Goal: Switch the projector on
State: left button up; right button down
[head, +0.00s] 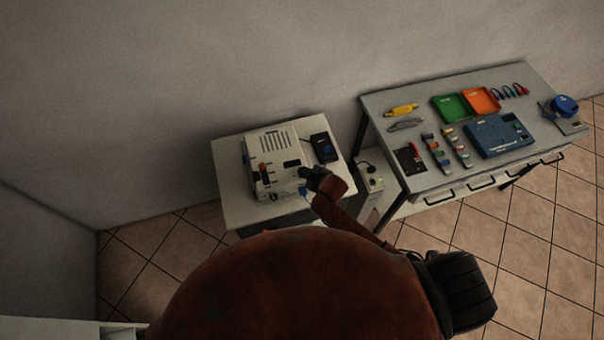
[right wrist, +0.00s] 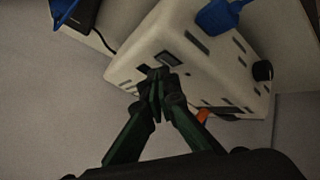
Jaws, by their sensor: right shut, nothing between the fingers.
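The projector appears to be the white box (head: 267,150) on the small table, with a slotted top and orange and black controls on its left part. In the right wrist view, the white box (right wrist: 210,52) shows a side face with a dark rectangular switch-like inset (right wrist: 170,60) and a black knob (right wrist: 262,70). My right gripper (head: 309,174) is at the box's right front side. In the wrist view, my right gripper (right wrist: 158,76) is shut and empty, its tips right at or just before the dark inset; contact cannot be told. My left gripper is out of view.
A black device (head: 324,147) sits on the small table (head: 232,203) beside the box. A blue plug (right wrist: 218,14) is at the box in the wrist view. A socket box (head: 371,179) stands right of the table. A workbench (head: 440,98) with trays and tools stands further right.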

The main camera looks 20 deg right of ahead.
jog(key=shift+f, duration=0.4)
dwell(0.6)
jog(key=shift+r, duration=0.1)
jog(key=shift+d+r+p, duration=0.1)
jog(key=shift+r+p, duration=0.6)
jog(key=shift+p, duration=0.15)
jog(key=shift+r, duration=0.1)
notch_tip(320, 180, up, 5)
jog(key=p, duration=0.5)
jog(key=shift+d, duration=0.15)
dwell(0.4)
